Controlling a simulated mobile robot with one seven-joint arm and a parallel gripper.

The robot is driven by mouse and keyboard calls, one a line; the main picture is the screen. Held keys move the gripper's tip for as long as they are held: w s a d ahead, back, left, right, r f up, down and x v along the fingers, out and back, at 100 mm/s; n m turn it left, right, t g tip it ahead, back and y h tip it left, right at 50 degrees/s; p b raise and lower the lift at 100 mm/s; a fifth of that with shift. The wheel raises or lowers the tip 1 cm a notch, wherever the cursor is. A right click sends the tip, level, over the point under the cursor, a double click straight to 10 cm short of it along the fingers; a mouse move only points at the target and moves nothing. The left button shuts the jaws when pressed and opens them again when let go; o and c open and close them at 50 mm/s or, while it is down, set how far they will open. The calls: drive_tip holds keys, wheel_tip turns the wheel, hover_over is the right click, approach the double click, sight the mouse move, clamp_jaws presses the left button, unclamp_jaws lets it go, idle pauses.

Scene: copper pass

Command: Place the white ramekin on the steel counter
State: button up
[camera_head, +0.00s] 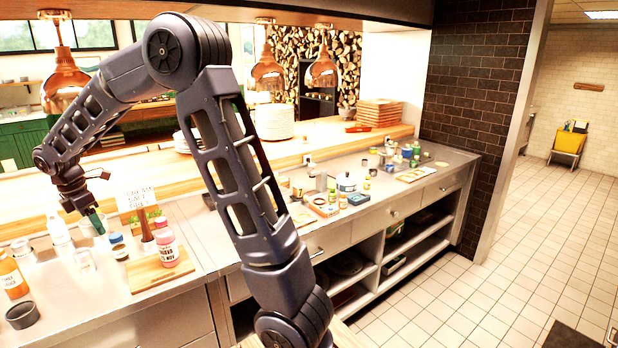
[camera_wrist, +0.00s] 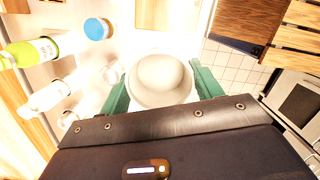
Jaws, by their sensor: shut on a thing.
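The white ramekin (camera_wrist: 160,76) shows in the wrist view as a pale round form between the green fingers of my gripper (camera_wrist: 160,90). My gripper is shut on it, with one finger at each side. In the head view my gripper (camera_head: 94,220) is at the left, over the back part of the steel counter (camera_head: 85,302), and I cannot make out the ramekin clearly there. The bright counter also shows below the ramekin in the wrist view. I cannot tell whether the ramekin touches it.
A blue-lidded jar (camera_wrist: 97,29), a green-labelled bottle (camera_wrist: 32,52) and a white bottle (camera_wrist: 48,95) stand close by. In the head view, a wooden board (camera_head: 152,272) holds a pink-labelled jar (camera_head: 167,250). A dark cup (camera_head: 22,315) stands front left. The counter's front middle is clear.

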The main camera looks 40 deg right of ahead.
drive_tip(key=w+d+m, duration=0.2)
drive_tip(key=w+d, duration=0.1)
drive_tip(key=d, duration=0.9)
drive_tip(key=w+d+m, duration=0.2)
drive_tip(key=d, duration=1)
drive_tip(key=s+d+m+g, duration=0.1)
drive_tip(key=s+d+m, duration=0.1)
drive_tip(key=d, duration=0.9)
drive_tip(key=s+d+m, duration=0.2)
drive_tip(key=d, duration=0.8)
wheel_tip(320, 180, down, 20)
drive_tip(key=shift+d+r, duration=0.1)
drive_tip(key=o, duration=1)
